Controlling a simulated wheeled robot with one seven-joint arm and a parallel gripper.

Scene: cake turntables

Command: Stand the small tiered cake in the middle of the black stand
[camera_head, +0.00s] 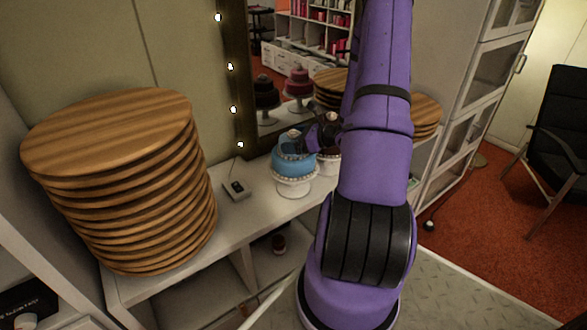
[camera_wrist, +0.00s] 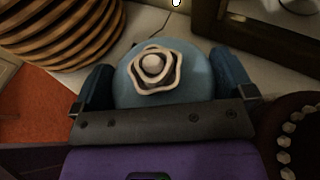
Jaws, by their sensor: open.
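A blue tiered cake (camera_head: 290,163) with white trim stands on a small white pedestal stand (camera_head: 296,187) on the shelf top. In the wrist view its pale blue round top (camera_wrist: 130,88) carries a white star-shaped piece of icing (camera_wrist: 153,63) with a ball in the middle. My gripper (camera_wrist: 163,82) has its two blue fingers apart, one on each side of this top. I cannot tell whether they touch it. In the head view my gripper (camera_head: 308,140) is at the cake's upper part and partly hides it. I cannot make out a black stand.
A dark brown cake (camera_head: 329,162) stands close on the right, its beaded edge (camera_wrist: 286,140) near the gripper. A tall stack of wooden discs (camera_head: 140,190) stands left. A mirror (camera_head: 290,75) is behind. A small device (camera_head: 237,187) lies on the shelf top.

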